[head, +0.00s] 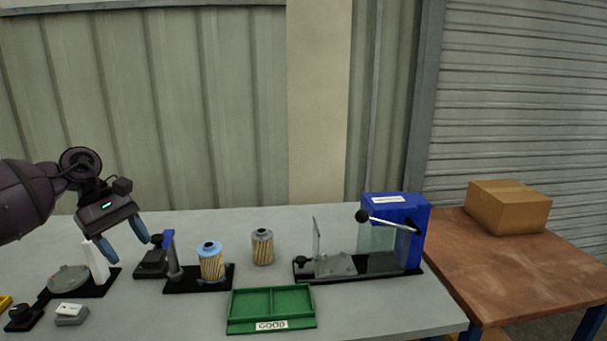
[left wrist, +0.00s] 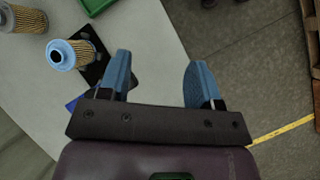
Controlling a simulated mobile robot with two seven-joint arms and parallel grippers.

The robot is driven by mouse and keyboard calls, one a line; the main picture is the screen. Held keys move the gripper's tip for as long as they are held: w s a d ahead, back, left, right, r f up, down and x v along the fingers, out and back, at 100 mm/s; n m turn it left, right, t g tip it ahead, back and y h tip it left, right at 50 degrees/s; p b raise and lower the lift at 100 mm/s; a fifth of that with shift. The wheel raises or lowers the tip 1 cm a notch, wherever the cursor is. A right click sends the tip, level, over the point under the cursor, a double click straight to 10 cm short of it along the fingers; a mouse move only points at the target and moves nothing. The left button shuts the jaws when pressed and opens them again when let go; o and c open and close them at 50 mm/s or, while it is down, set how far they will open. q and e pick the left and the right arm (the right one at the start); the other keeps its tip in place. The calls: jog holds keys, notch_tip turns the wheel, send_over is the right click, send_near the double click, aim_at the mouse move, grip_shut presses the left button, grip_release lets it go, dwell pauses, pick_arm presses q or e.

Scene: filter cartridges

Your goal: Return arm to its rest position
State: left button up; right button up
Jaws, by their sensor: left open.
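My left gripper (head: 123,241) is open and empty, raised above the left part of the grey table. Its two blue fingers stand apart in the left wrist view (left wrist: 158,85), with table and floor showing between them. A filter cartridge with a blue cap (head: 211,262) stands upright on a black fixture to the right of the gripper; it also shows in the left wrist view (left wrist: 70,54). A second cartridge with a grey cap (head: 262,247) stands upright on the table further right. My right gripper is in neither view.
A green tray labelled GOOD (head: 270,325) lies at the table's front. A blue press with a lever (head: 398,215) stands at the right. A black-based device with a round plate (head: 70,279) is below the gripper. A cardboard box (head: 508,207) rests on a brown side table (head: 500,262).

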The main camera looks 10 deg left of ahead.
pick_arm(q)
jog(key=d+f+n+t+h, duration=0.4)
jog(key=d+f+n+t, duration=0.15)
jog(key=d+n, duration=0.35)
jog(key=d+f+n+t+h, duration=0.45)
jog(key=d+n+t, duration=0.25)
jog(key=d+n, duration=0.3)
jog(key=s+a+f+n+y, duration=0.3)
jog(key=s+f+n+y, duration=0.45)
jog(key=n, duration=0.75)
jog(key=s+a+f+n+y, duration=0.4)
jog(key=s+f+n+y, duration=0.4)
jog(key=n, duration=0.7)
jog(key=s+d+f+n+g, duration=0.1)
jog(key=s+n+g, duration=0.4)
jog(key=s, duration=0.4)
jog(key=s+d+f+n+g, duration=0.2)
jog(key=s+n+g, duration=0.25)
jog(key=s, duration=0.55)
jog(key=w+f+t, duration=0.6)
jog(key=w+t, duration=0.3)
jog(key=shift+w+f+m+h+p, duration=0.3)
jog(key=shift+f+m+p, duration=0.05)
jog(key=shift+m+p, duration=0.1)
